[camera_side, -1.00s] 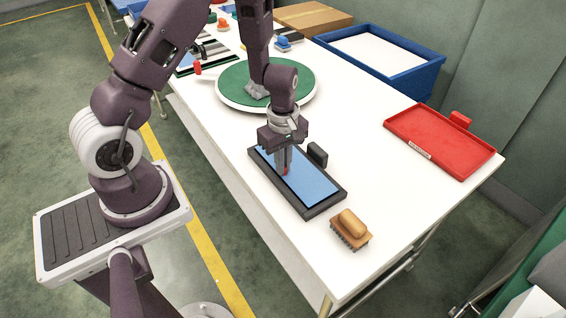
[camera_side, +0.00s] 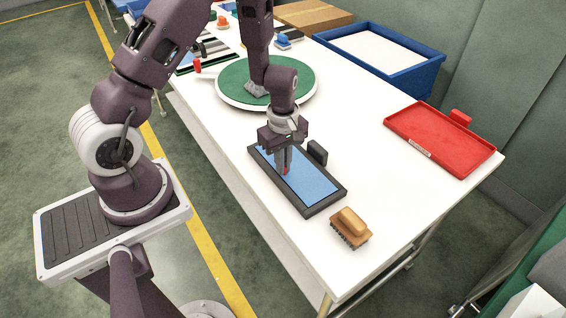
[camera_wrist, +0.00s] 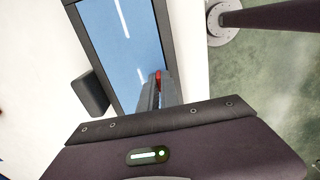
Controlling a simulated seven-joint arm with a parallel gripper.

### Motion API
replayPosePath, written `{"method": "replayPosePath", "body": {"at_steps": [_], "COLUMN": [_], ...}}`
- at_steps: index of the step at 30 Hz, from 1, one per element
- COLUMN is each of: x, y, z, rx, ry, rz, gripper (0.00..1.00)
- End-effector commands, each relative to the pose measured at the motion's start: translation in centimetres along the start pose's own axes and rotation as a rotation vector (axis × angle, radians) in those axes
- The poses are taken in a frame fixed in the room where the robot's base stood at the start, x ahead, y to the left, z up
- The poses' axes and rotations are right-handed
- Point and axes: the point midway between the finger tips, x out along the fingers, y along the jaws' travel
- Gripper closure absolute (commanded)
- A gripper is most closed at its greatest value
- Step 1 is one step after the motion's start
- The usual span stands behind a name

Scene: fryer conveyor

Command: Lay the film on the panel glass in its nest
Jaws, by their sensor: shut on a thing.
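The dark nest (camera_side: 322,206) lies on the white table, with a flat blue face (camera_side: 314,184) inside its rim. The blue face also shows in the wrist view (camera_wrist: 112,40) with white light streaks. I cannot tell the film's surface from the panel glass there. My gripper (camera_side: 285,171) points down over the nest, its fingers shut on a small red tab (camera_wrist: 158,76) that appears to belong to the film. The tab is low, at or just over the blue face near the nest's long side. The fingers hide part of the face.
A dark upright block (camera_side: 317,152) stands beside the nest. A wooden-handled brush (camera_side: 351,226) lies near the table's front corner. A red tray (camera_side: 440,142) is at the right, a blue bin (camera_side: 425,72) behind, and a green-topped turntable (camera_side: 302,82) beyond my gripper.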

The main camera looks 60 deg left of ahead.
Motion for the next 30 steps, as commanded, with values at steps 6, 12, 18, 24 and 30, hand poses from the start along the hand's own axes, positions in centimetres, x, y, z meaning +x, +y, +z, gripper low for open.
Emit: {"method": "replayPosePath", "body": {"at_steps": [6, 12, 18, 24, 30], "x": [0.16, 0.15, 0.15, 0.15, -0.13], "y": [-0.02, -0.02, -0.02, -0.02, 0.01], "z": [-0.01, -0.01, -0.01, -0.01, -0.01], "rx": [-0.001, 0.0, 0.0, 0.0, 0.0], "ry": [0.0, 0.0, 0.0, 0.0, 0.001], "rz": [0.0, 0.0, 0.0, 0.0, 0.001], "gripper": [1.0, 0.69, 0.65, 0.54, 0.54]}}
